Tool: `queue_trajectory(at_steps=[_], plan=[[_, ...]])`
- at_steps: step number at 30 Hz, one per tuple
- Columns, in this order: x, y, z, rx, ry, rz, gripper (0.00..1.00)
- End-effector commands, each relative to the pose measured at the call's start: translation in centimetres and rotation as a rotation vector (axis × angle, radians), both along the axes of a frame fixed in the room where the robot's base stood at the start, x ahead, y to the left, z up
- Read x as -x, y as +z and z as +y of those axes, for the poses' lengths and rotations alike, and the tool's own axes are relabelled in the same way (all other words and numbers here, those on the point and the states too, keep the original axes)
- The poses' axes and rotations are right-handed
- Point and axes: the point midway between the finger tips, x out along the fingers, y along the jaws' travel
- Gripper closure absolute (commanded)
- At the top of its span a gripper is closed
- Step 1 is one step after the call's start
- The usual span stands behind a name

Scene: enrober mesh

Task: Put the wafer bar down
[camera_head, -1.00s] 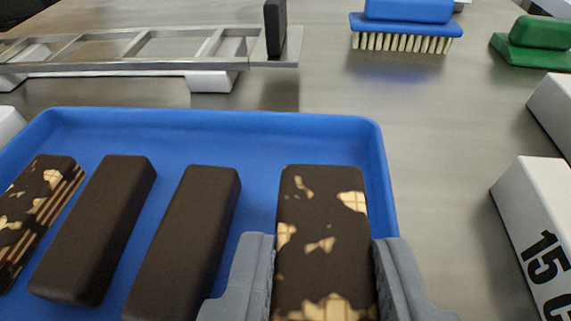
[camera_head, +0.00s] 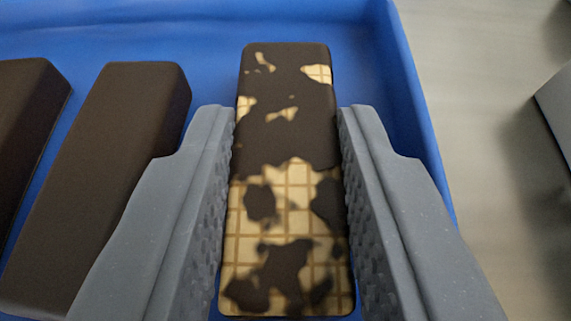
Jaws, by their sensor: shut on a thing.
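The wafer bar (camera_head: 290,150) is patchily coated in dark chocolate, with pale gridded wafer showing through, mostly on its near half. My gripper (camera_head: 288,125) has one grey finger along each long side of it and is shut on it. The bar lies lengthwise away from the camera, over the right part of the blue tray (camera_head: 405,70). Whether its underside touches the tray floor is hidden.
A fully coated dark bar (camera_head: 110,170) lies to the left of my gripper in the tray. Another dark bar (camera_head: 25,120) is at the left edge. The tray's right wall is close to my right finger.

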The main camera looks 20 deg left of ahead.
Motion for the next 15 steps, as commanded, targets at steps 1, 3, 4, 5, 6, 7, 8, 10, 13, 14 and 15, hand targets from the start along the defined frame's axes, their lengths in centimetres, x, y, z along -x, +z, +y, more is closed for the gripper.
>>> queue_trajectory(at_steps=[1,3,4,5,6,7,8,10,13,14,15], plan=[[0.0,-0.18,0.0,0.0,0.0,0.0,0.86],[0.01,-0.42,0.0,0.0,0.0,0.001,0.86],[0.01,-0.5,0.0,0.0,0.0,0.001,0.86],[0.01,-0.46,0.0,0.0,0.0,0.001,0.68],[0.01,-0.43,0.0,0.0,0.0,0.001,0.57],[0.01,-0.42,0.0,0.0,0.0,0.001,0.52],[0.0,-0.4,0.0,0.0,0.0,0.001,0.52],[0.02,-0.41,-0.01,0.0,0.0,0.001,0.52],[0.01,-0.4,0.0,0.0,0.0,0.001,0.52],[0.02,-0.4,0.0,0.0,0.0,0.001,0.52],[0.01,-0.4,0.0,0.0,0.0,0.001,0.52]])
